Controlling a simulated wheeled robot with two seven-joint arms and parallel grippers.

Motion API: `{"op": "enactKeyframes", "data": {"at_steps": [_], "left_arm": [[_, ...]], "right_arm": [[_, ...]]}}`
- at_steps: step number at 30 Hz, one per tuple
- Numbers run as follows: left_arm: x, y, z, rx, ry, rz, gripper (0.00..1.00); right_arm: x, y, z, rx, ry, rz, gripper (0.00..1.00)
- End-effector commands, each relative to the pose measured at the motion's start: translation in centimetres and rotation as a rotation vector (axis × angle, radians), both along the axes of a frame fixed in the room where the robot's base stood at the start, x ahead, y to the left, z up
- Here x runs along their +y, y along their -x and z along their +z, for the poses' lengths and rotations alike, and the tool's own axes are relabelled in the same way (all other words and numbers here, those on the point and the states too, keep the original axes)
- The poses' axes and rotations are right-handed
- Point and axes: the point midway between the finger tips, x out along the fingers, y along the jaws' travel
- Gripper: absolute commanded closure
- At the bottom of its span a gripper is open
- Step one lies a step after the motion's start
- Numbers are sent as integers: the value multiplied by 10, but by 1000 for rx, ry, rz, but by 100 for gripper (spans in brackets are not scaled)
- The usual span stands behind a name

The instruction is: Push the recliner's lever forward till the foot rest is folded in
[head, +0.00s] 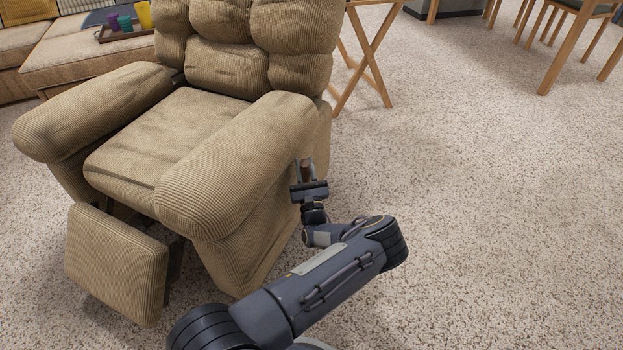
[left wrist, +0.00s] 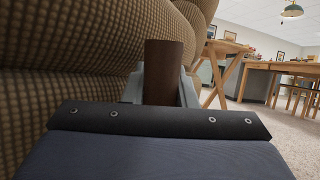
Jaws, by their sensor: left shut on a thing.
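The tan corduroy recliner (head: 165,125) fills the left of the head view. Its foot rest (head: 115,265) hangs out in front of the seat, tilted, with a gap behind it. The brown lever (head: 306,170) is on the recliner's side, by the armrest on the right of the picture. My left gripper (head: 307,173) is shut on the lever. In the left wrist view the lever (left wrist: 163,72) stands upright between the two grey fingers, close beside the recliner's side (left wrist: 70,70). My right gripper is not in view.
A wooden folding table (head: 362,60) stands behind the recliner. A sofa (head: 85,60) with a tray of cups (head: 125,30) is at the back left. Wooden chairs (head: 575,40) are at the back right. The speckled carpet (head: 500,200) on the right is clear.

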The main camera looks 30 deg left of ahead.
Motion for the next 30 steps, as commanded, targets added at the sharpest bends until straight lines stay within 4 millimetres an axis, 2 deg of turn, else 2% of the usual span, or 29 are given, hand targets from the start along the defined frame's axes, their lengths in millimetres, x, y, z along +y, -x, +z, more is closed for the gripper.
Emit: {"op": "enactKeyframes", "data": {"at_steps": [1,9,15,21,30], "left_arm": [[1,8,-7,-41,-6,3,100],[-1,41,-13,-263,-25,3,100],[-2,58,-18,-378,-32,3,100],[-3,68,-21,-446,-37,2,100],[-3,71,-21,-474,-38,3,100]], "right_arm": [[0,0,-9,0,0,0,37],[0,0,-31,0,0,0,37],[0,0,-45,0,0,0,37],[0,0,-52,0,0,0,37],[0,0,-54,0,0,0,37]]}}
